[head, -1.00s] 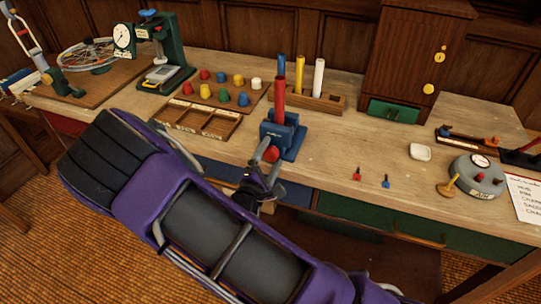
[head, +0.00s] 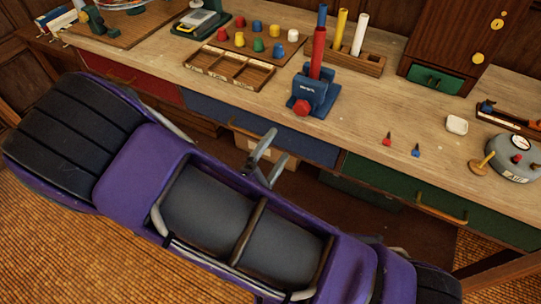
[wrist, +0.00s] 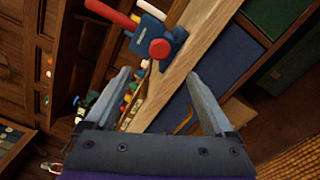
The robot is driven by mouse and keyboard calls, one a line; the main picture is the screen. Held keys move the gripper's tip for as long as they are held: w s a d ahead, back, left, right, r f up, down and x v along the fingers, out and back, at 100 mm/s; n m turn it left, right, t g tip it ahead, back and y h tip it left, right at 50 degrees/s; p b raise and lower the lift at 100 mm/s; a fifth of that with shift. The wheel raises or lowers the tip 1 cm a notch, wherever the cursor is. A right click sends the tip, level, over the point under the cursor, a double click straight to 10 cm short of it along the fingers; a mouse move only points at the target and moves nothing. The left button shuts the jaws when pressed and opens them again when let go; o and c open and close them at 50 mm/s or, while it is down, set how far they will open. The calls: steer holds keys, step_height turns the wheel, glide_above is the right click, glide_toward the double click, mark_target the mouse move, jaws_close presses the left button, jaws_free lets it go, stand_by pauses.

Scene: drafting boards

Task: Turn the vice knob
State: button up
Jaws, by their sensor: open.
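In the wrist view the vice (wrist: 152,36) is at the top centre, with the red knob (wrist: 160,48) beyond my fingertips. My gripper (head: 265,155) is in front of the bench, below and left of the knob and apart from it. In the wrist view my gripper (wrist: 162,78) has its two fingers wide apart with nothing between them.
The wooden bench (head: 365,125) has drawers along its front, including a green drawer (head: 415,200). A sorting tray (head: 230,68) and several coloured pegs lie left of the vice. A rod holder (head: 355,60) stands behind it. Small red and blue pieces lie to the right.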

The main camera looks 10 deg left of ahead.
steer(key=shift+v, duration=1.25)
steer(key=shift+w, duration=0.1)
